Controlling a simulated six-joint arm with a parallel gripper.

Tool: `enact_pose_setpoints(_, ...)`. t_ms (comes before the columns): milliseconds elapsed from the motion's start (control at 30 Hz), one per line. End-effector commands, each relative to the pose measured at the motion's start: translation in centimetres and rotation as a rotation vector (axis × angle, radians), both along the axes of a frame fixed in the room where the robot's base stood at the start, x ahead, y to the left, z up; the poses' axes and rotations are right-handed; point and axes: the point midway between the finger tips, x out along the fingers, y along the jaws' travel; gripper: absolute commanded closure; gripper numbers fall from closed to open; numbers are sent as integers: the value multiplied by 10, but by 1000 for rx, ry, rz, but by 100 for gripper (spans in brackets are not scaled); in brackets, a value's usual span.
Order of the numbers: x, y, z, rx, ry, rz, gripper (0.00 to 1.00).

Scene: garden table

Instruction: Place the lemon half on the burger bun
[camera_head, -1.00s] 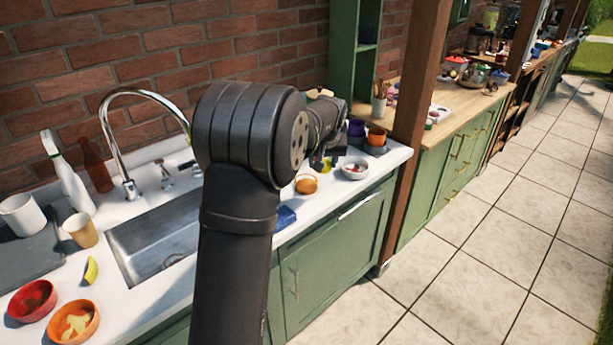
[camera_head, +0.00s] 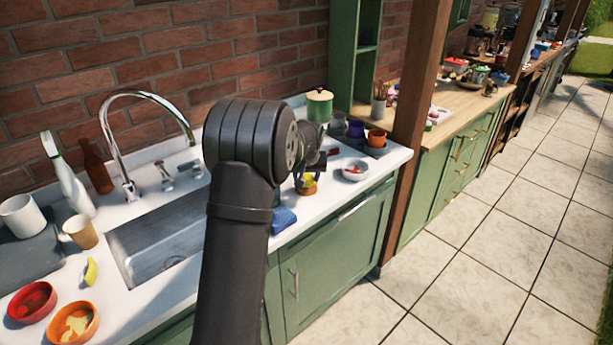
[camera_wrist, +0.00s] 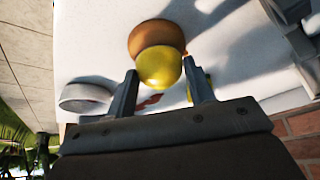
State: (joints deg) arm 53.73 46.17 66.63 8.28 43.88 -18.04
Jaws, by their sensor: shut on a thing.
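My gripper (camera_wrist: 162,80) is shut on the yellow lemon half (camera_wrist: 160,68), which sits between the two fingertips. The orange-brown burger bun (camera_wrist: 155,34) is right beyond the lemon half and partly hidden by it. In the head view the lemon half (camera_head: 307,180) is directly over the bun (camera_head: 309,190) on the white counter. I cannot tell whether the two touch. My gripper (camera_head: 308,174) is small there and partly hidden by my arm.
A white bowl (camera_head: 355,171) stands close to the right of the bun. A blue cloth or sponge (camera_head: 284,220) lies at the counter's front edge.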

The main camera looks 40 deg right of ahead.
Motion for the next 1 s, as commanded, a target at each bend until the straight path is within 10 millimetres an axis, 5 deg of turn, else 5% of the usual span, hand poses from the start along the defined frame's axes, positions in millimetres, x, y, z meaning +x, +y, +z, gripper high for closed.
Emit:
enact_pose_setpoints(100,0,0,-3,1,1,0,74)
enact_pose_setpoints(133,0,0,-3,0,0,0,47)
enact_pose_setpoints(233,0,0,-3,0,0,0,29)
enact_pose_setpoints(633,-2,1,6,-2,-1,0,29)
enact_pose_setpoints(1000,-24,20,72,-2,-1,-1,29)
